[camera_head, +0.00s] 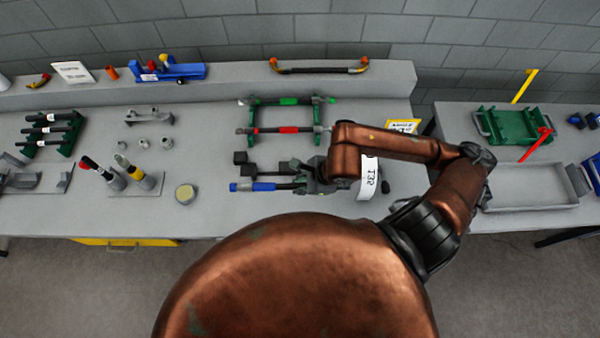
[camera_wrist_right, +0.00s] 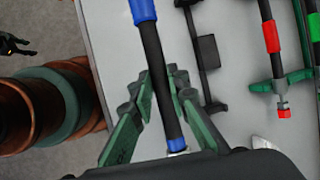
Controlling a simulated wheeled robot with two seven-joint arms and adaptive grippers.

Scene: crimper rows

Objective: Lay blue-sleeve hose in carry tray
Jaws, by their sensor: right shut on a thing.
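The blue-sleeve hose (camera_head: 275,186) is black with a blue sleeve at its left end. It lies level across the picture near the front of the main bench. My right gripper (camera_head: 308,178) is shut on it towards its right end. In the right wrist view the hose (camera_wrist_right: 160,75) runs between the green fingers (camera_wrist_right: 160,112), with a second blue band near the wrist. A shallow grey tray (camera_head: 525,205), likely the carry tray, stands empty on the right-hand table. A dark jaw-like part at the wrist view's left edge may be my left gripper (camera_wrist_right: 14,44).
A green rack (camera_head: 250,115) holds red- and green-sleeve hoses behind my gripper. A dark block stand (camera_head: 240,158) is close beside the held hose. A green frame (camera_head: 512,126) and red bar (camera_head: 536,145) are behind the grey tray. A gap separates the tables.

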